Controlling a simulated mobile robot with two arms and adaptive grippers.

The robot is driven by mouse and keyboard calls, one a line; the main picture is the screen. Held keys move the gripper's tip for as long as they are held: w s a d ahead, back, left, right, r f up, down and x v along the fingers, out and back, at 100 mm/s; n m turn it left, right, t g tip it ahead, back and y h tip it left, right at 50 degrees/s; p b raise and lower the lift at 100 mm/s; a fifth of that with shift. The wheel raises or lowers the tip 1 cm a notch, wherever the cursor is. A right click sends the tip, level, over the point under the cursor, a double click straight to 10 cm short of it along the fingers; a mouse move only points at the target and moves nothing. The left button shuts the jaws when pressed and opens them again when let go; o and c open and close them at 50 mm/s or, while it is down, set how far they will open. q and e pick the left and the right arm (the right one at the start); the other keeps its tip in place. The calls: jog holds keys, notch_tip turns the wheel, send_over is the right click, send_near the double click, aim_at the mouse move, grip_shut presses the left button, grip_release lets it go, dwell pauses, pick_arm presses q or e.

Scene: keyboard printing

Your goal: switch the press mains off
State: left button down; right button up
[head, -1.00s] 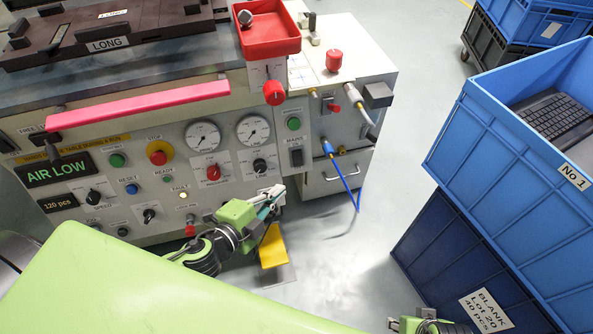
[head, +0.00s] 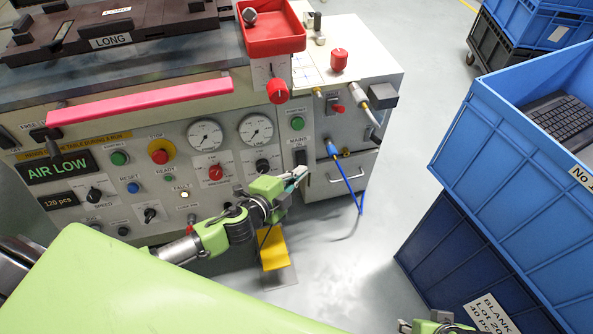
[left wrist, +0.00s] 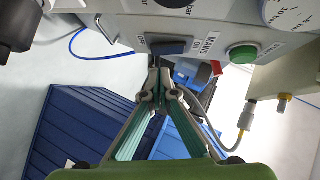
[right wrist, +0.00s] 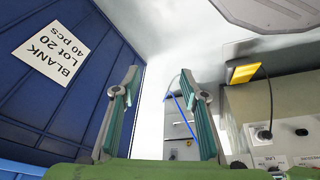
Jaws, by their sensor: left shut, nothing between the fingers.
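The press's mains switch (head: 300,157) is a dark rocker under a MAINS label, low on the right of the press front. In the left wrist view the rocker (left wrist: 168,47) sits beside a label reading MAINS ON. My left gripper (head: 301,172) is shut and empty, its tips at the rocker's lower end. In the left wrist view the closed tips (left wrist: 158,66) meet just by the rocker; I cannot tell whether they touch it. My right gripper (right wrist: 158,76) is open and empty beside the blue crates; only a little of it (head: 435,326) shows in the head view.
The display (head: 58,167) reads AIR LOW, and the fault lamp (head: 185,195) looks lit. A green button (head: 297,123) is above the switch. A blue hose (head: 346,178) hangs to its right. Blue crates (head: 480,150) stand at the right, with clear floor between.

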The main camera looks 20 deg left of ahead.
aim_at(303, 163)
pick_arm(q)
jog(key=shift+w+a+f, duration=0.65)
jog(key=shift+w+a, duration=0.05)
jog(key=shift+w, duration=0.25)
pick_arm(e)
jog(key=shift+v, duration=1.45)
pick_arm(q)
jog(key=shift+f+b, duration=0.1)
jog(key=shift+b, duration=0.35)
jog(key=shift+w+a+f+t+b, duration=0.1)
jog(key=shift+w+t+b, duration=0.15)
jog(key=shift+b, duration=0.8)
pick_arm(e)
jog(key=w+a+r+t, duration=0.1)
jog(key=w+t, duration=0.2)
jog(key=w, duration=0.2)
jog(key=shift+w+a+r+y, duration=0.25)
jog(key=shift+w+a+y, duration=0.05)
jog(key=shift+w, duration=0.1)
pick_arm(q)
jog(key=shift+s, duration=0.1)
